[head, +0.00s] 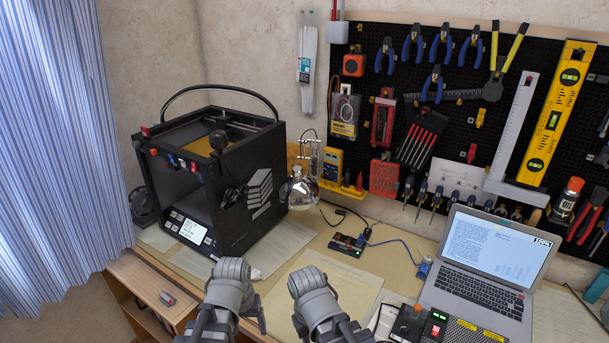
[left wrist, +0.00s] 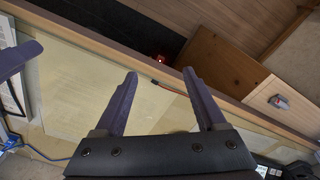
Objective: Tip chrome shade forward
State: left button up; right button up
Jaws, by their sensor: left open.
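The chrome shade (head: 299,190) is a shiny rounded lamp head in the head view. It hangs beside the right side of the black 3D printer, below a small jointed metal arm (head: 310,152). My left gripper (head: 257,314) is low in the head view, well in front of the shade and apart from it. In the left wrist view my left gripper (left wrist: 160,76) has its two dark fingers spread, with nothing between them. My right gripper (head: 298,326) is partly hidden by its own wrist at the bottom of the head view. The shade is not in the left wrist view.
The black 3D printer (head: 215,185) stands left of the shade. A yellow multimeter (head: 332,163) is close behind it at right. A small circuit board (head: 347,244) and an open laptop (head: 485,265) are to the right.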

pick_arm(q)
jog(key=w+n+h, duration=0.1)
jog(key=w, duration=0.2)
jog(key=w+d+n+t+h, duration=0.1)
jog(key=w+n, duration=0.1)
jog(key=w+d+n+t+h+b, duration=0.1)
jog(key=w, duration=0.2)
jog(key=shift+w+d+r+n, duration=0.15)
jog(key=shift+w+n, duration=0.15)
jog(key=shift+w, duration=0.05)
jog(key=w+d+r+n+t+h, duration=0.2)
jog(key=w+d+r+n+h, duration=0.15)
jog(key=w, duration=0.25)
jog(key=w+d+r+n+t+h, duration=0.2)
jog(key=w+d+r+n, duration=0.15)
jog(key=w, duration=0.35)
jog(key=n+t+h, duration=0.3)
jog(key=n+t, duration=0.4)
jog(key=n, duration=1)
send_near(294, 172)
jog(key=shift+y, duration=0.25)
jog(key=x, duration=0.4)
jog(key=shift+w+d+r, duration=0.1)
jog(key=shift+d, duration=0.1)
jog(key=shift+x, duration=3.9)
grip_shut()
